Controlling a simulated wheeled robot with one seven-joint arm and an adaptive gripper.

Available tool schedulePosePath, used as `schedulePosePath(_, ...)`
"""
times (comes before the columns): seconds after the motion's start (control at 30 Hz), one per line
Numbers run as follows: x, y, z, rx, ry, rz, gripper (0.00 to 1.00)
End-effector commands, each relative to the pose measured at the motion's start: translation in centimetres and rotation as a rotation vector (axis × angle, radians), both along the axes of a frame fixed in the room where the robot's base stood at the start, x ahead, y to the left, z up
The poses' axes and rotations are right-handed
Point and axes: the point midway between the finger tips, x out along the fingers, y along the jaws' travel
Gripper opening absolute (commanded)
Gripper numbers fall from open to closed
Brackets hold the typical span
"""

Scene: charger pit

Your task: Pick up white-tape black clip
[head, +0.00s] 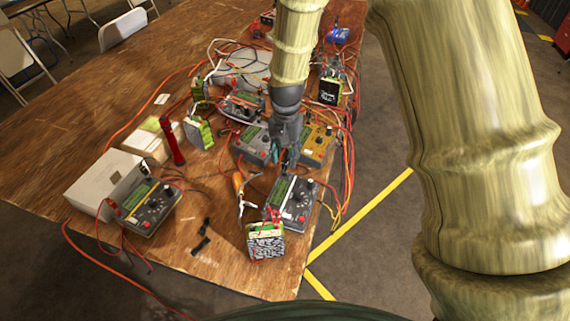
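A small black object (203,234), possibly the black clip, lies on the bare wood near the table's front edge, left of the battery pack. It shows as two dark pieces close together; it is too small to make out white tape on it. My gripper (281,158) hangs fingers-down over the chargers near the table's right side. It is behind and to the right of the black object and well apart from it. The fingertips are small and dark against the clutter, so their opening is unclear. I see nothing clearly held.
A grey charger (291,203) and a battery pack (265,241) stand right of the black object. Another charger (148,205) beside a white box (103,184) stands left. A red cylinder (172,142) stands upright. Cables clutter the back; bare wood surrounds the black object.

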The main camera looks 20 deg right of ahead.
Motion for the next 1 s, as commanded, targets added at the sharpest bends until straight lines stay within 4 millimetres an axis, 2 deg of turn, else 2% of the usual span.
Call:
schedulePosePath(0.4, 0.0, 0.2, -4.0, 0.0, 0.002, 0.0, 0.39)
schedulePosePath(0.73, 0.0, 0.2, -4.5, 0.001, 0.001, 0.0, 0.39)
schedulePosePath(0.77, 0.0, 0.2, -4.5, 0.001, 0.001, 0.0, 0.37)
schedulePosePath(0.97, 0.0, 0.2, -4.4, 0.001, 0.001, 0.0, 0.01)
schedulePosePath(1.0, 0.0, 0.2, -4.4, 0.001, 0.001, 0.0, 0.0)
